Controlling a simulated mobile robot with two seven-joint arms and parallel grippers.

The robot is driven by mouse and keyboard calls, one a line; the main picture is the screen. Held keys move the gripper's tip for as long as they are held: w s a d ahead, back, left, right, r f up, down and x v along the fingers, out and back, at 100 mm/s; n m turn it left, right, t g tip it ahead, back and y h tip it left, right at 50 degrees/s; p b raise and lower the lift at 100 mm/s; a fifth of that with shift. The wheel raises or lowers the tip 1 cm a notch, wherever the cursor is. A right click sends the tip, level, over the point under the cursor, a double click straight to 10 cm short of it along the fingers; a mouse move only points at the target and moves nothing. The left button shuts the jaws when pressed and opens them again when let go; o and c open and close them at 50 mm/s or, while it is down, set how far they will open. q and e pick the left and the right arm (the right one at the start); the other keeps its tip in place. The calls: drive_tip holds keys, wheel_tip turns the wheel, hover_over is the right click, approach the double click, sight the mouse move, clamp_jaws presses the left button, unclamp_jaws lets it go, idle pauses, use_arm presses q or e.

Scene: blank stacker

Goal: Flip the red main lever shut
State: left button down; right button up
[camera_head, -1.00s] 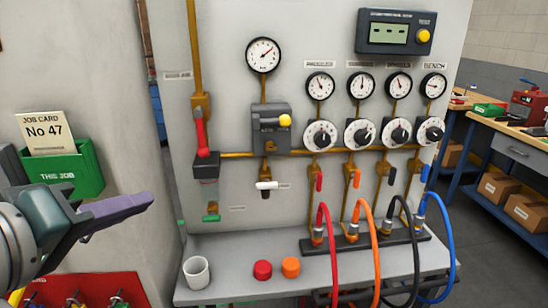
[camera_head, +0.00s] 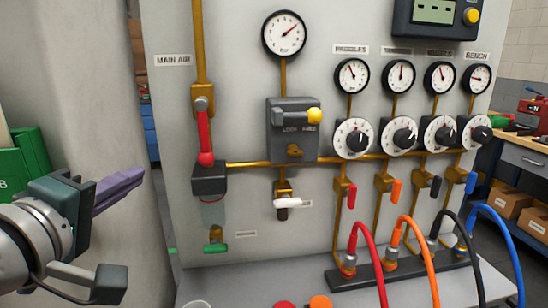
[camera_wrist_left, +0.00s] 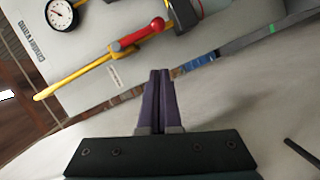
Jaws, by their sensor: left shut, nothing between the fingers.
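The red main lever (camera_head: 205,140) is on the yellow vertical pipe under the MAIN AIR label (camera_head: 174,60). It hangs straight down from its brass valve (camera_head: 203,100), in line with the pipe, its round red knob just above a dark block. My left gripper (camera_head: 142,172) is to the left of the lever and lower, apart from it. Its purple fingers are shut and empty, pointing right. In the left wrist view the lever (camera_wrist_left: 140,36) shows beyond and left of the fingertips (camera_wrist_left: 160,72). My right gripper is not in view.
Several gauges, dials and coloured hoses fill the right. A pale wall (camera_head: 85,75) stands at the left. A green holder (camera_head: 22,165) is on it.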

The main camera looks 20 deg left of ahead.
use_arm(q)
approach(204, 133)
drive_tip(key=w+a+f, duration=0.3)
drive_tip(key=a+f, duration=0.1)
drive_tip(key=a, duration=0.2)
drive_tip(key=shift+w+d+f, duration=0.3)
drive_tip(key=shift+w+d, duration=0.3)
drive_tip(key=shift+w+d+f, duration=0.3)
drive_tip(key=shift+w+d, duration=0.3)
drive_tip(key=shift+w, duration=0.05)
